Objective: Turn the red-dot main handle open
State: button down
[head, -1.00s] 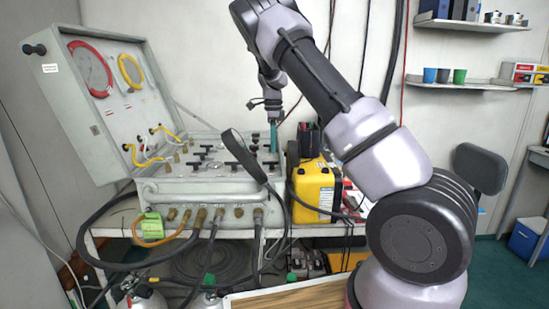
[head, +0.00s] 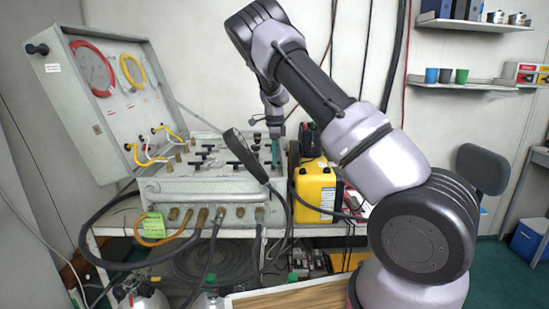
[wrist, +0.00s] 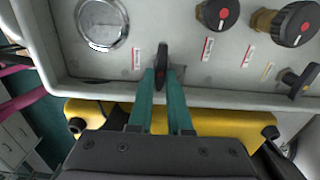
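The main handle (wrist: 161,58) is a narrow black lever with a red mark, near the panel's edge in the wrist view. It points straight up and down in that picture. My gripper (wrist: 162,76) has its two teal fingers on either side of it, with no clear gap, so it looks shut on the lever. In the head view my gripper (head: 275,154) reaches down to the right end of the grey air panel (head: 200,186); the handle itself is too small to make out there.
Red-dotted black knobs (wrist: 217,13) and a round gauge (wrist: 103,22) sit beside the handle. A yellow case (head: 315,187) stands right of the panel. The open lid (head: 95,120) rises at left. A black hose (head: 100,225) hangs in front.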

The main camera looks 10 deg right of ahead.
jog(key=shift+n, duration=0.4)
jog(key=n, duration=0.3)
jog(key=shift+w+n, duration=0.1)
jog(key=shift+n, duration=0.3)
jog(key=n, duration=0.4)
jog(key=shift+w+n, duration=0.1)
jog(key=shift+n, duration=0.2)
jog(key=n, duration=0.4)
jog(key=shift+w+a+n, duration=0.1)
jog(key=shift+a+n, duration=0.05)
jog(key=shift+n, duration=1.85)
jog(key=c, duration=0.8)
grip_release()
jog(key=shift+c, duration=0.2)
